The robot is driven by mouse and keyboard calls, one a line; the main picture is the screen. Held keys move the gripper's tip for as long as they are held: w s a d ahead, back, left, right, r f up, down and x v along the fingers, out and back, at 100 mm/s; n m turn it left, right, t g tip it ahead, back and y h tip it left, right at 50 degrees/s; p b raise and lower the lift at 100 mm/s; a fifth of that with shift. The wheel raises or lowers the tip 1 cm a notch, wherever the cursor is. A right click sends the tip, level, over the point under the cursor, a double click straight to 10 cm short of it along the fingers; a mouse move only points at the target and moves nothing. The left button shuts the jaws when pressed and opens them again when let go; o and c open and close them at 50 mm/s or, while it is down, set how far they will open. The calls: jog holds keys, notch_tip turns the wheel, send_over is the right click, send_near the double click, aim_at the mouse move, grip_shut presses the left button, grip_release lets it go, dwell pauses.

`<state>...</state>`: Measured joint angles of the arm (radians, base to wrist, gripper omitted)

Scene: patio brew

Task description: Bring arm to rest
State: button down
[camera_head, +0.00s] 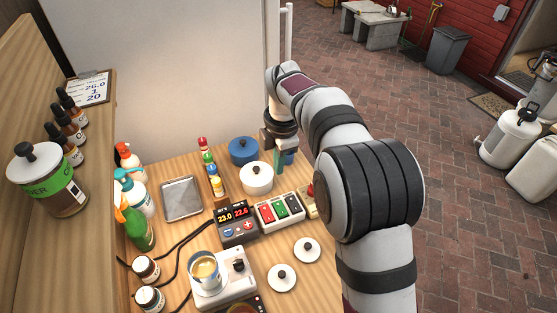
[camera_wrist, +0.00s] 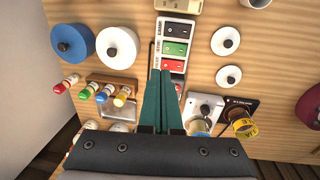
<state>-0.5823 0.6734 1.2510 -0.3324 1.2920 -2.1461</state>
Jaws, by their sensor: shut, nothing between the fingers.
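My gripper (camera_head: 279,165) hangs from my arm over the back right part of the wooden table, pointing down. In the wrist view its teal fingers (camera_wrist: 161,75) lie together, shut and empty. From there, the fingertips overlap the near end of the switch box (camera_wrist: 174,45), which has red and green switches. I cannot tell how high above the table the fingertips are.
Near my gripper stand a white lidded pot (camera_head: 257,179), a blue lidded pot (camera_head: 243,151) and a rack of coloured-cap vials (camera_head: 214,182). Brick paving (camera_head: 450,140) lies right.

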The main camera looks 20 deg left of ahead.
jog(key=shift+r, duration=0.45)
jog(key=s+d+r+m, duration=0.3)
jog(key=s+d+m, duration=0.4)
jog(key=d+m, duration=0.25)
jog(key=s+d+r+m, duration=0.4)
jog(key=s+d+m, duration=0.3)
jog(key=d+m, duration=0.25)
jog(key=s+d+f+m, duration=0.2)
jog(key=s+d+m, duration=0.1)
jog(key=s+m, duration=0.3)
jog(key=s+d+f+m+g, duration=0.1)
jog(key=s+d+f+m, duration=0.1)
jog(key=s+m, duration=0.5)
jog(key=shift+s+d+f+m+y, duration=0.35)
jog(key=shift+s+d, duration=0.25)
jog(key=shift+s, duration=0.65)
jog(key=shift+r, duration=0.1)
